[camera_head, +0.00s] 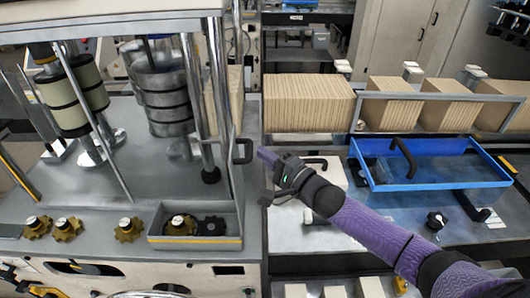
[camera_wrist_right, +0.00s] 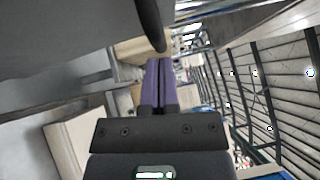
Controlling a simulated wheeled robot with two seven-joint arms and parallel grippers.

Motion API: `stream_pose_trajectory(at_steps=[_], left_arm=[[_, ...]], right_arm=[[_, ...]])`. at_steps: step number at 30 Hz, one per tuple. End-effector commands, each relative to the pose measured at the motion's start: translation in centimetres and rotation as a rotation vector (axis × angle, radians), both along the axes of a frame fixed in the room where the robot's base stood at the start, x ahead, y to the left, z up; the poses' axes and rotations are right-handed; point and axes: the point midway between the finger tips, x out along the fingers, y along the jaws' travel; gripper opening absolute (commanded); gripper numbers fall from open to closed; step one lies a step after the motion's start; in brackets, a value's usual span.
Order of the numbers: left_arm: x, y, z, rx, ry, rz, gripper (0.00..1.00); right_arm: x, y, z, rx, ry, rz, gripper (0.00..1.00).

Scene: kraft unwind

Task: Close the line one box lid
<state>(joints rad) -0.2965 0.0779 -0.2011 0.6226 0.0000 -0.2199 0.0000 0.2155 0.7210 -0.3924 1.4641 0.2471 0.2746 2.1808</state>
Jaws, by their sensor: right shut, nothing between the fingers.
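No part is clearly marked as the line one box lid, so I cannot tell which piece it is. A white box (camera_head: 335,176) with a black handle on top stands behind my right arm, partly hidden by it. My right gripper (camera_head: 266,156) has its purple fingers shut and empty, pointing left toward a black handle (camera_head: 243,150) on the machine's upright metal frame. In the right wrist view the shut fingers (camera_wrist_right: 158,72) point toward a dark rounded bar (camera_wrist_right: 150,24); I cannot tell whether they touch. My left gripper is not in view.
The machine with rollers (camera_head: 160,85) and an open parts box (camera_head: 196,243) with gears fills the left.

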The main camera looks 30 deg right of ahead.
Motion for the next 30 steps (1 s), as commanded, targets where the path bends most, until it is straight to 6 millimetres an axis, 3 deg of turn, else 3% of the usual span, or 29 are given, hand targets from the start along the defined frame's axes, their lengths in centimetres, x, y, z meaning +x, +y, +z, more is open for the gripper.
stream_pose_trajectory(at_steps=[17, 23, 30], left_arm=[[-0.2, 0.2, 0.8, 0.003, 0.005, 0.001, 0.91], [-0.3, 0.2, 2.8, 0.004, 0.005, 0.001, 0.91], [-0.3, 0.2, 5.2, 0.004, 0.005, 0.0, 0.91]], right_arm=[[0.4, 0.9, 0.5, -0.028, 0.012, 0.0, 0.0], [1.6, 3.3, 1.3, -0.123, 0.058, 0.001, 0.0], [3.9, 8.1, 1.2, -0.313, 0.15, 0.002, 0.0]])
